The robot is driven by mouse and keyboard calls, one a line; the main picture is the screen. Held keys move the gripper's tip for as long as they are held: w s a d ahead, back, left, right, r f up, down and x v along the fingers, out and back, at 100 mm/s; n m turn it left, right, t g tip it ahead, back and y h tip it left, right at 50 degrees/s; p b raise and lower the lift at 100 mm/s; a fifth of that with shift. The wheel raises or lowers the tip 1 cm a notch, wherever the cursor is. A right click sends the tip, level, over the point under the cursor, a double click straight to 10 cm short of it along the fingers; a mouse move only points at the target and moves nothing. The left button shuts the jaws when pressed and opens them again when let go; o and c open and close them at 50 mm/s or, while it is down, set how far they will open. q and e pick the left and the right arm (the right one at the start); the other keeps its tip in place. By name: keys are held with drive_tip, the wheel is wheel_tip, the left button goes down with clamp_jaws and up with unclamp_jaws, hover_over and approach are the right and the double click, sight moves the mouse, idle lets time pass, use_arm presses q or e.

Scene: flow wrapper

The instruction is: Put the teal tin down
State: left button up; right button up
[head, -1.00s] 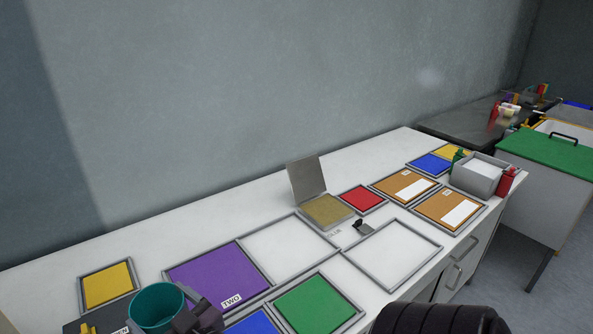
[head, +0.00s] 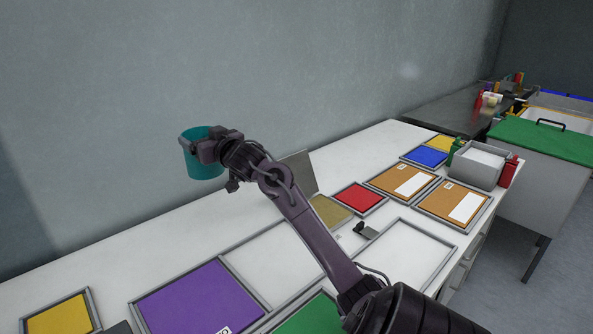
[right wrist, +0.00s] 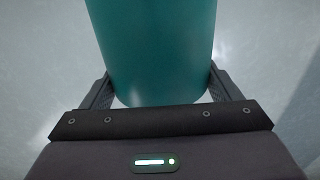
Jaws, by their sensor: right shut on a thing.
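The teal tin (head: 201,163) is a round, open-looking container held up in the air at the left of centre in the head view, in front of the grey wall. My right gripper (head: 197,146) is shut on it. In the right wrist view the tin (right wrist: 152,45) fills the space between the two fingers of the gripper (right wrist: 155,85), one finger on each side. The tin appears nearly upright, above the level of the white counter (head: 170,228). My left gripper does not show.
The counter holds a purple panel (head: 195,300), a yellow panel (head: 58,316), a red panel (head: 359,198), two brown panels with white labels (head: 402,182), and an upright grey plate (head: 300,172). A grey box (head: 478,170) stands at the right. A framed white panel (head: 410,252) is bare.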

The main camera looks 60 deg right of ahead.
drive_tip(key=shift+s+d+r, duration=0.1)
drive_tip(key=shift+d+r, duration=0.15)
drive_tip(key=shift+d, duration=0.3)
wheel_tip(320, 180, down, 20)
drive_tip(key=shift+r, duration=0.25)
drive_tip(key=shift+f, duration=0.15)
drive_tip(key=o, duration=1.3)
drive_tip(key=v, duration=1.2)
